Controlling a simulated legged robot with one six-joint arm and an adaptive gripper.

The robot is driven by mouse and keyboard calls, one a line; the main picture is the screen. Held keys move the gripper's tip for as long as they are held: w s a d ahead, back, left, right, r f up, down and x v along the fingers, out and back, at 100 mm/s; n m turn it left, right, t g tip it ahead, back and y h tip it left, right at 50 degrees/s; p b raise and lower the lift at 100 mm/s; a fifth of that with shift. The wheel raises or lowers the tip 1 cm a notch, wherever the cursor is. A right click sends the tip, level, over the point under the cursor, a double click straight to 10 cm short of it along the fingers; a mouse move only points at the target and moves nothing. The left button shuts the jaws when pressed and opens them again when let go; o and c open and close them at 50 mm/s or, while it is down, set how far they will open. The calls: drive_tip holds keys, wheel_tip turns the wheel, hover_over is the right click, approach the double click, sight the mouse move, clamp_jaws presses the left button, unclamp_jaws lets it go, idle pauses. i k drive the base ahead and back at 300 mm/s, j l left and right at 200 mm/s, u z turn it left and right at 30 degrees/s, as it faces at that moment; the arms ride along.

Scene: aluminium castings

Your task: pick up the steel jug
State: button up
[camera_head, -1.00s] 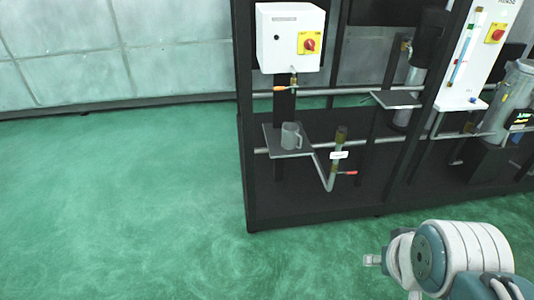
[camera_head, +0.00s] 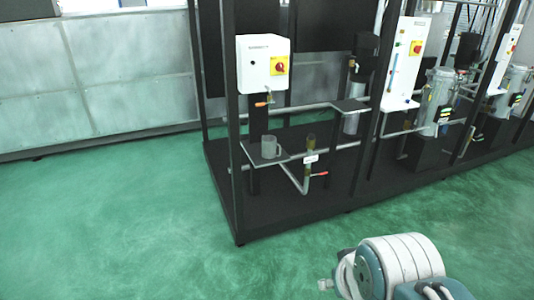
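The steel jug (camera_head: 268,147) is a small grey cylinder with its handle toward the right. It stands upright on a small dark shelf (camera_head: 254,155) on the left part of the black frame, below the white box. My arm shows at the bottom right, well apart from the jug and lower in the picture. A small grey piece at its left end may be part of my gripper (camera_head: 326,285). Its fingers cannot be made out, and nothing is seen held there.
A white box (camera_head: 263,62) with a red and yellow switch and an orange-handled tap is above the jug. A pipe with a red-handled valve (camera_head: 320,174) stands right of it. The black frame's posts (camera_head: 233,120) flank the shelf. Green floor (camera_head: 110,230) is clear at left.

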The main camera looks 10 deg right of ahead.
sight(272, 149)
drive_tip(key=i+l+u, duration=0.15)
drive_tip(key=i, duration=0.25)
drive_tip(key=i+l+u, duration=0.15)
drive_tip(key=i+l, duration=0.2)
drive_tip(key=i+l+u, duration=0.15)
drive_tip(key=i+l, duration=0.25)
drive_tip(key=i+l+u, duration=0.15)
drive_tip(key=i+l, duration=0.2)
drive_tip(key=i+l+u, duration=0.2)
drive_tip(key=l, duration=0.25)
drive_tip(key=i+l+u, duration=0.15)
drive_tip(key=i+l, duration=0.25)
drive_tip(key=i+l+u, duration=0.15)
drive_tip(key=l, duration=0.45)
drive_tip(key=i, duration=0.1)
